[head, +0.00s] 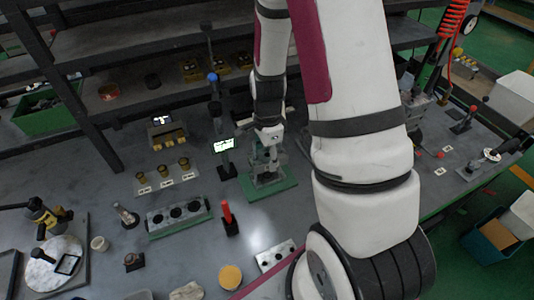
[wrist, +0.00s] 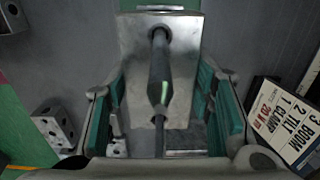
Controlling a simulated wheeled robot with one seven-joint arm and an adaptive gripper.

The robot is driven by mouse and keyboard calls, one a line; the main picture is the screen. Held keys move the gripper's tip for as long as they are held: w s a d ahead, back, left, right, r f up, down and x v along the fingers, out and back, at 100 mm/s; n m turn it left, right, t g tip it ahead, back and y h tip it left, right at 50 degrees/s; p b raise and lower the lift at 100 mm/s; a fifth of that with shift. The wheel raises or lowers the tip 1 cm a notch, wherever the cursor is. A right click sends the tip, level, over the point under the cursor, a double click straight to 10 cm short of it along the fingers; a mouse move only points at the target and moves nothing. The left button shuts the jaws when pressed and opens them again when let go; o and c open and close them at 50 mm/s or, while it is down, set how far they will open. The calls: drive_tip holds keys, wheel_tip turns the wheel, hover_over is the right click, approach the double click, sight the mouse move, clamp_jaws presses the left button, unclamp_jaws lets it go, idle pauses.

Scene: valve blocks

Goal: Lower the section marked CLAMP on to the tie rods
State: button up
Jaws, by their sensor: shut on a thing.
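My gripper (head: 268,141) is over the green stand (head: 285,186) near the middle of the bench in the head view. In the wrist view its green-padded fingers (wrist: 165,105) stand on both sides of a grey metal valve section (wrist: 185,40), and they are shut on it. A dark rod-like part (wrist: 159,70) runs down the middle of that view, in front of the metal. No CLAMP mark is legible on the section. The tie rods cannot be made out clearly, nor whether the section touches them. Metal parts (head: 263,160) show on the stand below the gripper.
A card (wrist: 290,120) listing CLAMP, TILT and BOOM lies at right in the wrist view. A red-handled tool (head: 227,212) stands in front. A holed metal block (wrist: 53,123) lies left of the gripper.

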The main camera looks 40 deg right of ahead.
sight(267, 155)
drive_tip(key=shift+f, duration=0.6)
drive_tip(key=o, duration=1.7)
drive_tip(key=shift+c, duration=0.2)
wheel_tip(267, 155, up, 12)
